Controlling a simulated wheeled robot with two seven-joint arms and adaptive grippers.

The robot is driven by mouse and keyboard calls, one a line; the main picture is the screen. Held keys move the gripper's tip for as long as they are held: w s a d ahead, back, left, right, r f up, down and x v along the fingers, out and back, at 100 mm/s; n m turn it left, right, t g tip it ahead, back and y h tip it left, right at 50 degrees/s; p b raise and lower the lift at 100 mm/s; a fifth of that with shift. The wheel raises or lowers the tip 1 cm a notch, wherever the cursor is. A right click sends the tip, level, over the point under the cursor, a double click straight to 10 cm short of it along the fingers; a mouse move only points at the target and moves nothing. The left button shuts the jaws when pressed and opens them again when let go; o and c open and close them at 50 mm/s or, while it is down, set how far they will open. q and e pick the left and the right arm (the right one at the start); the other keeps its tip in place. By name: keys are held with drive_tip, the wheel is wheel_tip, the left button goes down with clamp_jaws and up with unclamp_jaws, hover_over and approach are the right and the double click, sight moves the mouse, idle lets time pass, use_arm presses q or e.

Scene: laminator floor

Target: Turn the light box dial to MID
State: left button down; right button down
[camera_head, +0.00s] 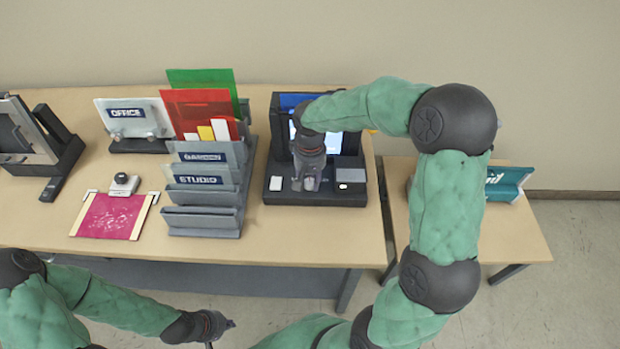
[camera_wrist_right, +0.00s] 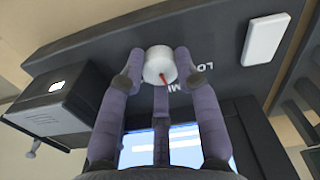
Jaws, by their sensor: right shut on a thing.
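The light box (camera_head: 274,168) is a black unit with a lit screen (camera_head: 350,143) behind a flat base. My right gripper (camera_head: 311,184) reaches down over its base and hides most of the dial. In the right wrist view, the white round dial (camera_wrist_right: 156,62) sits between the fingertips of my right gripper (camera_wrist_right: 158,70), which is shut on it. Its red pointer points down in the picture, towards partly hidden lettering that seems to start with M. "LO" lettering shows to its right. My left gripper (camera_head: 222,325) is empty below the table's front edge, its fingers apart.
A file rack (camera_head: 203,222) with coloured sheets stands left of the light box. A side table (camera_head: 515,233) holds a teal sign (camera_head: 508,182) at right.

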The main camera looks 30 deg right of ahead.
sight(310, 181)
drive_tip(key=shift+m, duration=0.6)
drive_tip(key=c, duration=0.9)
unclamp_jaws()
drive_tip(key=shift+r, duration=0.1)
wheel_tip(310, 181, up, 12)
